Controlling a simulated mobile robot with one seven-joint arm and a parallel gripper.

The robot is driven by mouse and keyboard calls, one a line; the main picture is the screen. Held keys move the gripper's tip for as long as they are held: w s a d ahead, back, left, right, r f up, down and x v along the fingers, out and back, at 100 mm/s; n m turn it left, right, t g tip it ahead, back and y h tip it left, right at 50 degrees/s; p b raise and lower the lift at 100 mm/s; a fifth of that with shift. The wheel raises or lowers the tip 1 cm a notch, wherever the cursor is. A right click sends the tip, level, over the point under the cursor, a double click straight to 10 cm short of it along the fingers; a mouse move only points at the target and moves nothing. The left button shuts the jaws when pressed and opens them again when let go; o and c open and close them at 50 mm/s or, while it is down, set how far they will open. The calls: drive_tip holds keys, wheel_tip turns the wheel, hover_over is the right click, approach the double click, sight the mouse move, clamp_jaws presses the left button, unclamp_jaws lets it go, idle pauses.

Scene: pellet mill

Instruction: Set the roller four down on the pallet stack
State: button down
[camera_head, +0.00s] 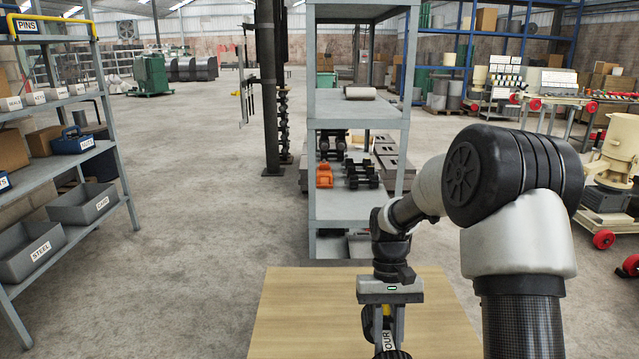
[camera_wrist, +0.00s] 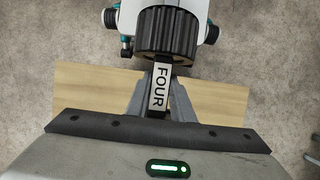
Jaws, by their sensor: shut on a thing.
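Roller four is a dark ridged roller with a white tag reading FOUR; it shows in the wrist view (camera_wrist: 165,35) and is cut by the bottom edge in the head view (camera_head: 392,354). My gripper (camera_head: 385,325) points down, its two grey fingers shut on the narrow tagged part of roller four; the fingers also show in the wrist view (camera_wrist: 160,92). A pale wooden top (camera_head: 300,312) lies below the gripper, also in the wrist view (camera_wrist: 85,88). I cannot tell whether it belongs to the pallet stack, or whether the roller touches it.
A grey shelf unit (camera_head: 357,108) stands beyond the wooden top, with orange and dark parts on it. A labelled rack (camera_head: 75,155) with grey bins stands at the left. Cream machinery on red wheels (camera_head: 612,165) is at the right. Open concrete floor (camera_head: 195,220) lies left of centre.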

wheel_tip(320, 180, down, 7)
drive_tip(key=b, duration=0.4)
drive_tip(key=shift+b, duration=0.4)
